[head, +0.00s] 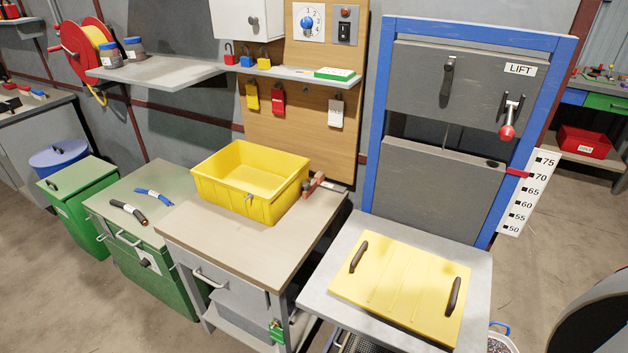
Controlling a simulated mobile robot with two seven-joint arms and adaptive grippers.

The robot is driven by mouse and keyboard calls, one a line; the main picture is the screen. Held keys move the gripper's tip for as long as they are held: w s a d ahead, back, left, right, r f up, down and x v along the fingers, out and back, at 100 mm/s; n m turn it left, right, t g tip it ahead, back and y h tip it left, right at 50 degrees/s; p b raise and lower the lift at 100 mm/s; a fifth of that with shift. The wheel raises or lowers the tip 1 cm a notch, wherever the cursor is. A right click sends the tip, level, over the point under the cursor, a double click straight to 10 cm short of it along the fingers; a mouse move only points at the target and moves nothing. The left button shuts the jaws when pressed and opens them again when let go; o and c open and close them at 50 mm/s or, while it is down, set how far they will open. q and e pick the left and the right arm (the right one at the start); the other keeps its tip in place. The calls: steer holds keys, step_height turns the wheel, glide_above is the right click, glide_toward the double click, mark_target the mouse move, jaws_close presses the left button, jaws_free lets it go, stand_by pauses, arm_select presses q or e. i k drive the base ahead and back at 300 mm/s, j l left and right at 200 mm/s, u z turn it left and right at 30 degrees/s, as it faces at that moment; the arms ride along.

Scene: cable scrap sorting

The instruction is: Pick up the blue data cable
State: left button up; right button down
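A short blue cable (154,196) lies on the green-grey top of the low cabinet (112,187) at the left. A thicker dark cable piece (128,212) with a copper-coloured end lies on the same top, just in front and to the left of it. The two cables are apart. Neither of my grippers shows in the head view.
A yellow bin (275,205) stands on the workbench (215,235), with a red-handled tool (315,184) beside it. A yellow lid with two handles (395,290) lies on the table at right. A grey shelf (160,72) is above the cabinet. A green bin (80,205) stands left.

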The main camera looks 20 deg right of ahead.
mark_target(165, 200)
steer(key=j+u, duration=0.1)
steer(key=u, duration=0.35)
steer(key=i+u, duration=0.15)
steer(key=u, duration=0.35)
steer(key=i+u, duration=0.1)
steer(key=u, duration=0.35)
steer(key=i, duration=2.95)
steer(key=i+j+z, duration=0.15)
steer(key=i, duration=0.25)
steer(key=i+z, duration=0.2)
steer(key=i, duration=0.15)
steer(key=i+j+z, duration=0.15)
steer(key=i, duration=0.2)
steer(key=z, duration=3.2)
steer(key=k, duration=0.05)
